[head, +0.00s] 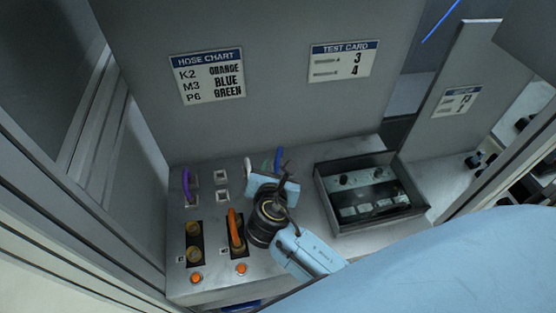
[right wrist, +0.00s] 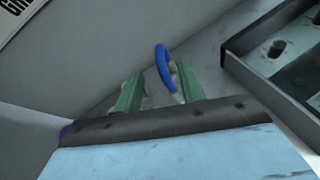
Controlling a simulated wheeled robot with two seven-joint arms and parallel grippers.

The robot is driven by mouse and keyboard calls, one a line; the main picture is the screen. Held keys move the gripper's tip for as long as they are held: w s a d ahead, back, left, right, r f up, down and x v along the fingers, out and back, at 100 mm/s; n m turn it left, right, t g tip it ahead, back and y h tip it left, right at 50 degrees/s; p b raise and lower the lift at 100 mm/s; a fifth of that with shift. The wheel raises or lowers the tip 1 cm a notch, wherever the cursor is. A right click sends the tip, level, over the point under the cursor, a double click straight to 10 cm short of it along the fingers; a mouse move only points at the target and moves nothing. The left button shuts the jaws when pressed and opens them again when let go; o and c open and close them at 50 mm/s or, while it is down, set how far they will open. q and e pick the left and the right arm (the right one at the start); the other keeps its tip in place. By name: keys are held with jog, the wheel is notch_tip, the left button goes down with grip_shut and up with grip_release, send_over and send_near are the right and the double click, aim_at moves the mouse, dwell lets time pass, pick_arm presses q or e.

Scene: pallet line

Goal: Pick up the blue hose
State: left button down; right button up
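The blue hose (head: 279,159) is a short curved piece standing at the back of the grey bench, behind my right gripper in the head view. In the right wrist view the blue hose (right wrist: 162,66) arches up with tan ends, around and just beyond the fingertips. My right gripper (right wrist: 159,72) is open, its two green fingers apart on either side of the hose. I cannot tell whether either finger touches it. In the head view the right gripper (head: 271,172) partly covers the hose's lower part. My left gripper is not in view.
An orange hose (head: 235,230) and a purple hose (head: 187,184) stand on the bench's left side. A dark open tray (head: 331,207) with several parts sits to the right. A wall with a hose chart (head: 207,77) and test card (head: 343,61) rises behind.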

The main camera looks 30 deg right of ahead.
aim_at(278, 159)
jog(key=shift+w+d+f, duration=0.25)
jog(key=shift+w, duration=0.25)
jog(key=shift+w+d+f, duration=0.1)
jog(key=shift+w, duration=0.05)
jog(key=shift+x, duration=0.85)
jog(key=x, duration=0.2)
jog(key=shift+w+d+f, duration=0.35)
jog(key=shift+w+d, duration=0.1)
jog(key=shift+w, duration=0.1)
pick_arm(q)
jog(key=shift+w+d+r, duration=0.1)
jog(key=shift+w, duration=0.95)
pick_arm(e)
grip_shut()
